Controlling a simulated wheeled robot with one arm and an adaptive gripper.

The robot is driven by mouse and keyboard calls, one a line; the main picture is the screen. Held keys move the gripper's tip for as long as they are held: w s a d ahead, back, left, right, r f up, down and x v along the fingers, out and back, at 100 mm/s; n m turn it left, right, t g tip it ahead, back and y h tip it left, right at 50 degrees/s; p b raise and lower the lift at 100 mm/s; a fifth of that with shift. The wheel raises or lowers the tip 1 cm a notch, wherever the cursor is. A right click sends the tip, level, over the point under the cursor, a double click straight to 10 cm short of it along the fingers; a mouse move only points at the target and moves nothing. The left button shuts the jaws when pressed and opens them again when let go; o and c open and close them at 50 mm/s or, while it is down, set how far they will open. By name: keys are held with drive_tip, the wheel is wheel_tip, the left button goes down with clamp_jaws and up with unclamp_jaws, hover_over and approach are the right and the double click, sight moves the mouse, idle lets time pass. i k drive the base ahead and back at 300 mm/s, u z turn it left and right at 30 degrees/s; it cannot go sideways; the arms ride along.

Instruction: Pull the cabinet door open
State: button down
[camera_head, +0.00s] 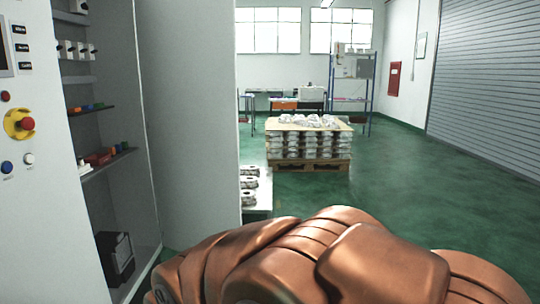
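The cabinet stands at the left, and its inside shows with shelves (110,156). A tall, plain pale grey panel (192,110), which looks like the cabinet door, stands out to the right of the opening. The opening beside it is uncovered. No handle shows on the face of the panel that I see. The lower right part of the panel is hidden behind my copper-coloured arm, which fills the bottom of the view. My gripper is not in view, so I cannot tell whether it touches the door.
A control panel with a red emergency button (27,123) is left of the opening. A black box (115,258) sits low inside. Beyond the door, castings (250,186) lie on a light surface. A loaded pallet (308,165) stands farther back. Green floor (430,180) is clear at the right.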

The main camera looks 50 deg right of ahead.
sight(187, 52)
drive_tip(key=z, duration=1.5)
drive_tip(key=i, duration=1.15)
drive_tip(key=u, duration=1.7)
